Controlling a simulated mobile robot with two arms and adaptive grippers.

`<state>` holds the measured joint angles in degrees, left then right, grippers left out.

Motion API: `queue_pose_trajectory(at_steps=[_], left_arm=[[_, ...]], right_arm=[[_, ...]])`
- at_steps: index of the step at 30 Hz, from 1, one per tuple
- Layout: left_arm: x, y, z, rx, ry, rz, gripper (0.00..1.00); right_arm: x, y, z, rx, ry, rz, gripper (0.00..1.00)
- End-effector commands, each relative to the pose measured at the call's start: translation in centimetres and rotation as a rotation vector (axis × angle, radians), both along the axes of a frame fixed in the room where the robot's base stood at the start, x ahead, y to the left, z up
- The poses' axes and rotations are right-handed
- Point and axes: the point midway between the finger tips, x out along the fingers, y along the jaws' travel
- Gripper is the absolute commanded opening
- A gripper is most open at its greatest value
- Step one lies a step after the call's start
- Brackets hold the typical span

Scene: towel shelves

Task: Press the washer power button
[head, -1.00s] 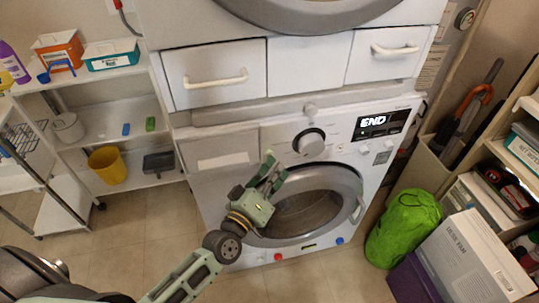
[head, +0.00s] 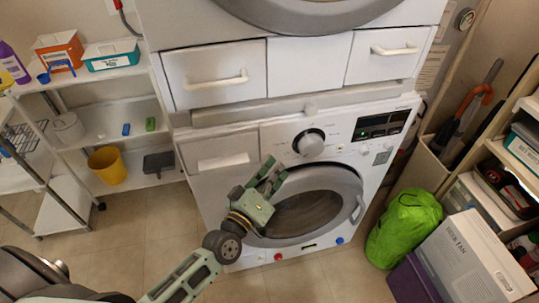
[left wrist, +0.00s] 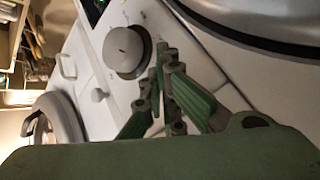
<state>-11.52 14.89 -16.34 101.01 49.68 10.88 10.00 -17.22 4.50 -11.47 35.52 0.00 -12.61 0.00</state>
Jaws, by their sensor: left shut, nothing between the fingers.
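The white front-loading washer (head: 225,180) stands in the middle of the head view, with its round door below the panel. Its panel has a large knob (head: 311,143), a dark display (head: 380,124) with small green marks, and small round buttons (head: 363,150) below the display. Which one is the power button I cannot tell. My left gripper (head: 275,168) is shut and empty in front of the panel, left of and below the knob. In the left wrist view its fingers (left wrist: 163,75) are together beside the knob (left wrist: 125,50); contact is unclear. My right gripper is out of view.
A stacked machine with drawers (head: 214,76) is above the washer. Shelves with a yellow bin (head: 108,166) are at left. A green bag (head: 404,228) and a fan box (head: 462,257) are at right. The floor before the washer is clear.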

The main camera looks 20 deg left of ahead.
Motion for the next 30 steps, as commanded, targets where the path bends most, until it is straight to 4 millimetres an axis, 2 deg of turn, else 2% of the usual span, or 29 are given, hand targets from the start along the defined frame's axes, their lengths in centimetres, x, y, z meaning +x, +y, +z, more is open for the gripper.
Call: queue_pose_trajectory(at_steps=[14,30], left_arm=[[-0.8,-0.6,0.0,-0.001,0.0,0.0,0.0],[-5.0,-3.4,0.1,-0.001,0.002,-0.001,0.0]], right_arm=[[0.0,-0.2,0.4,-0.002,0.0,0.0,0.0],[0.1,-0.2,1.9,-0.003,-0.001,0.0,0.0]])
